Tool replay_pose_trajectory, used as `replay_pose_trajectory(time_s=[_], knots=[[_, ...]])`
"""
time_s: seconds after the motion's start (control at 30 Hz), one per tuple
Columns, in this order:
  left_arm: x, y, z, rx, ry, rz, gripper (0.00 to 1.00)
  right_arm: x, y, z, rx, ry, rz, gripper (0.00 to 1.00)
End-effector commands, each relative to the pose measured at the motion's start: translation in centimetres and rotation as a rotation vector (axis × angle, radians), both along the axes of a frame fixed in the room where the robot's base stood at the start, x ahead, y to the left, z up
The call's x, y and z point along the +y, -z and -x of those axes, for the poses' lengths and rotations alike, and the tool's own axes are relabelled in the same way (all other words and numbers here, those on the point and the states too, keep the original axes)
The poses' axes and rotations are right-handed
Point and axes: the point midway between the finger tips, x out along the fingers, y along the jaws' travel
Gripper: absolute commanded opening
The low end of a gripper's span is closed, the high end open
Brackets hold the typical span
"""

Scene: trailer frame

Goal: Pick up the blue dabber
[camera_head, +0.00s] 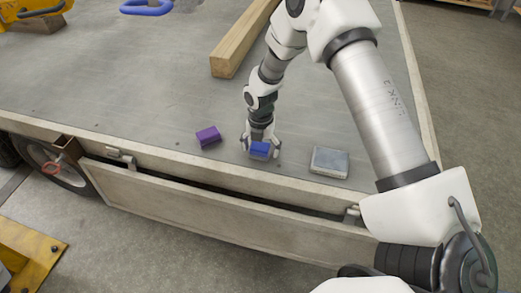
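The blue dabber (260,149), a small blue block, is on the trailer's grey deck (150,95) near its front edge. My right gripper (261,150) points down over it, with one finger on each side of the block. The fingers look very close to its sides, but I cannot tell whether they press on it. The top rear of the dabber is partly hidden by the gripper. My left gripper is not in view.
A purple block (208,136) lies left of the dabber, and a grey flat box (329,162) lies to its right. A wooden beam (240,45) lies behind. A blue ring-like object (147,8) is at the far left. The deck's left middle is clear.

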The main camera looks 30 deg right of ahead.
Motion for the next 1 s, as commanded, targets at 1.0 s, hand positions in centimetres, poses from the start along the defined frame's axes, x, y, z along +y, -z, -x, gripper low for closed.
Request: replay_pose_trajectory(time_s=[1.0], knots=[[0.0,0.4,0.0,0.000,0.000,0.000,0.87,1.2,-3.7,1.8,0.004,-0.004,0.000,0.27]])
